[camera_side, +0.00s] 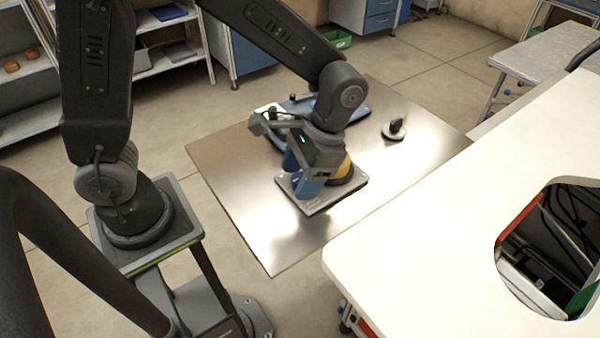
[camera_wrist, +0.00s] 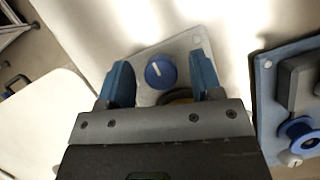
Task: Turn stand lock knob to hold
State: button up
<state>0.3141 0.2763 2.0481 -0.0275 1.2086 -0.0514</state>
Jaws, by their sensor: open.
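The lock knob (camera_wrist: 160,72) is round and blue with a white pointer mark, on a grey stand plate (camera_wrist: 186,44). In the wrist view it lies between and a little beyond the two blue fingers of my gripper (camera_wrist: 161,80), with a gap on each side. The mark points toward the upper left. My gripper is open and empty. In the side view my gripper (camera_side: 305,178) is low over the stand plate (camera_side: 318,207), and I cannot make out the knob there. A yellow round part (camera_side: 343,172) sits on the plate beside the gripper, partly hidden.
A blue-based device (camera_side: 352,112) stands behind the stand on the metal table (camera_side: 240,190); its blue wheel (camera_wrist: 298,130) shows at right in the wrist view. A small dark piece on a pale round base (camera_side: 394,131) is at the right. The table's near left part is clear. A white worktop (camera_side: 430,240) is near.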

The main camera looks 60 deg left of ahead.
jog(key=shift+f, duration=0.1)
jog(key=c, duration=0.9)
jog(key=shift+m, duration=0.4)
jog(key=m+y, duration=0.1)
jog(key=m, duration=0.3)
jog(key=shift+t+y, duration=0.4)
jog(key=m+t+y, duration=0.1)
jog(key=m, duration=0.3)
jog(key=shift+m, duration=0.3)
jog(key=m+t, duration=0.1)
jog(key=m, duration=0.3)
jog(key=shift+t+y, duration=0.3)
jog(key=shift+t, duration=0.1)
jog(key=shift+m+t, duration=0.8)
jog(key=shift+m, duration=1.4)
